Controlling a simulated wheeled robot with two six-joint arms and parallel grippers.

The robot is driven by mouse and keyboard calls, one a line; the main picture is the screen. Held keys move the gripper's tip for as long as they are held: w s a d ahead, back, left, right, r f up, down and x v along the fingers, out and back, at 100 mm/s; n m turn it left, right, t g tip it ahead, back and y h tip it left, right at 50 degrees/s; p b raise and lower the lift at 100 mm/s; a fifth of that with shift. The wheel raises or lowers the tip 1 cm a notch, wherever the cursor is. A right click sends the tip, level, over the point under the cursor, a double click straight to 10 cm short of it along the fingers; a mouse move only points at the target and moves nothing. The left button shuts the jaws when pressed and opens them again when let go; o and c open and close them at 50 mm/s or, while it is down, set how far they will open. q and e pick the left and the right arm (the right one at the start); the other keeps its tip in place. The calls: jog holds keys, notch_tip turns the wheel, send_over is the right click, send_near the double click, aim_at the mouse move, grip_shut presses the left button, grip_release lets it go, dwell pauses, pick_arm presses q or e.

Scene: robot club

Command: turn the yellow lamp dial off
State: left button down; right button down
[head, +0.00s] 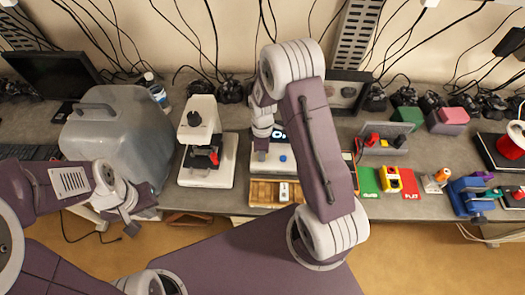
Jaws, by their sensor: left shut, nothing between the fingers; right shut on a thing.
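My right gripper (261,146) points down over a white device (259,166) with a dark display and a blue knob (283,158). My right arm covers the right part of this device. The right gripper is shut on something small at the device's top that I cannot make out. I cannot make out a yellow lamp dial; it may be hidden by the gripper or the arm. My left gripper (131,226) is shut and empty, low at the left in front of the bench edge, apart from everything.
A grey canister (112,140) and a white stand (205,172) with a red part are left of the device. A wooden tray (263,194) lies in front. On the right are a yellow block (391,180), a blue vise (470,197) and a pink box (449,116). Cables hang behind.

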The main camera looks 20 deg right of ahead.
jog(key=shift+w, duration=0.1)
dwell(0.5)
jog(key=c, duration=1.1)
grip_release()
notch_tip(320, 180, up, 9)
jog(key=shift+r+b, duration=0.1)
jog(key=shift+b, duration=0.65)
